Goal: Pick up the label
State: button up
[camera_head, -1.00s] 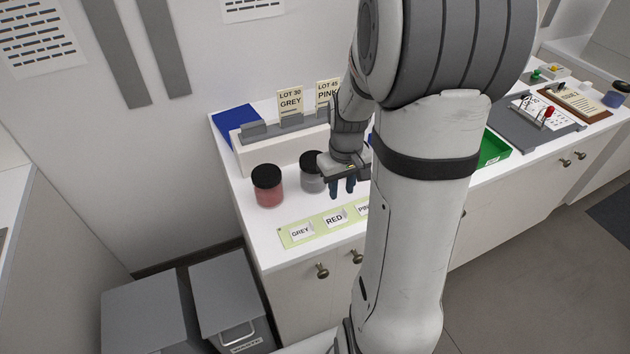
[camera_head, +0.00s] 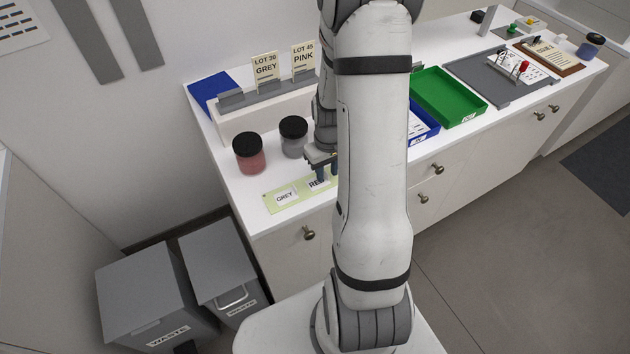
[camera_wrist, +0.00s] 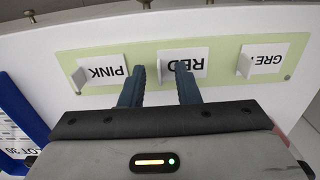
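Three white labels lie on a pale green strip (camera_wrist: 220,53) near the counter's front edge. In the wrist view they read PINK (camera_wrist: 105,69), RED (camera_wrist: 193,62) and GREY (camera_wrist: 265,59), upside down, each with a small upright tab. In the head view the GREY label (camera_head: 285,197) shows whole, RED (camera_head: 316,184) is partly covered by my gripper, and PINK is hidden behind my arm. My gripper (camera_wrist: 160,75) is open and empty. Its fingers point toward the strip, with the fingertips at the left side of the RED label and its tab between them.
A red jar (camera_head: 249,155) and a grey jar (camera_head: 293,138) with black lids stand behind the strip. A card rack (camera_head: 265,97) holds GREY and PINK lot cards. A blue tray (camera_head: 424,128) and a green tray (camera_head: 450,97) sit right of my arm.

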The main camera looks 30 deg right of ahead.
grip_shut()
jog(key=shift+r, duration=0.1)
dwell(0.5)
